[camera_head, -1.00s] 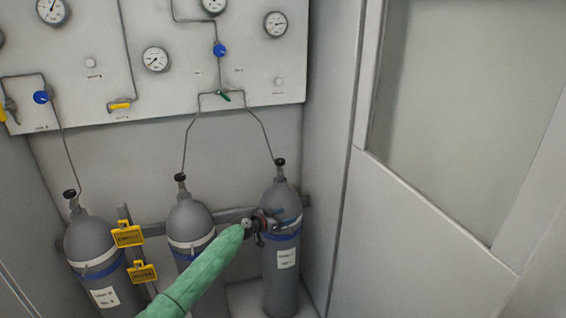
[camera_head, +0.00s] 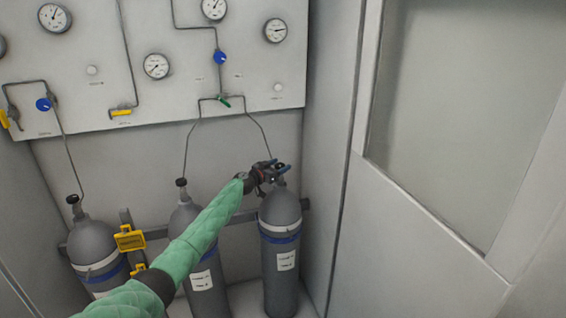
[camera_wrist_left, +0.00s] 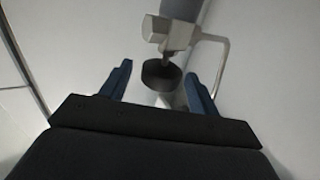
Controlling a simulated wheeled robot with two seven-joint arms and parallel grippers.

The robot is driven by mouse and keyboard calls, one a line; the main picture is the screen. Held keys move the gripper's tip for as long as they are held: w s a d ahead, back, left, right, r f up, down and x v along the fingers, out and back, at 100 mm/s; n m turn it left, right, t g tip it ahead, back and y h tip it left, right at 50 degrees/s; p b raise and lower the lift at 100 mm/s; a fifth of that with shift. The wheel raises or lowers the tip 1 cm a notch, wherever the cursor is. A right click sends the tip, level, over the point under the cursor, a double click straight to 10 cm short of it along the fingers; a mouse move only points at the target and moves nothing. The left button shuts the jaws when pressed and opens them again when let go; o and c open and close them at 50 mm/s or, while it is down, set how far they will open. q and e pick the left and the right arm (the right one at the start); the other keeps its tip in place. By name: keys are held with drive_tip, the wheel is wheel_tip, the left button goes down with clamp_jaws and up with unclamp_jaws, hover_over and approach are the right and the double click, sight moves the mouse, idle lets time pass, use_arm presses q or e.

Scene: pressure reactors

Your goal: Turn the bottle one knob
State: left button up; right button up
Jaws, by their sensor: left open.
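Three grey gas bottles stand in a row: a left one (camera_head: 93,243), a middle one (camera_head: 203,264) and a right one (camera_head: 278,250). Their labels are too small to read surely. The left and middle bottles have black top knobs (camera_head: 73,198) and (camera_head: 181,182). My left gripper (camera_head: 275,172), with blue fingers, is over the top of the right bottle and hides its knob in the head view. In the left wrist view a dark round knob (camera_wrist_left: 160,75) shows between the open fingers (camera_wrist_left: 158,84); contact cannot be told. My right gripper is not in view.
A white panel (camera_head: 190,100) with gauges, blue valves (camera_head: 220,57) and a green handle (camera_head: 224,102) hangs behind the bottles. Thin pipes run down to them. A side wall (camera_head: 330,150) stands close on the right.

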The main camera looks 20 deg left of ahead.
use_arm(q)
drive_tip(key=shift+p+x, duration=0.3)
drive_tip(key=shift+x, duration=1.05)
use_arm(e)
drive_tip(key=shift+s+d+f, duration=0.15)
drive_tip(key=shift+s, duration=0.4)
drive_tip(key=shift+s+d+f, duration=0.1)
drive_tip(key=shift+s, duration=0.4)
use_arm(q)
drive_tip(key=shift+c, duration=0.2)
drive_tip(key=c, duration=0.9)
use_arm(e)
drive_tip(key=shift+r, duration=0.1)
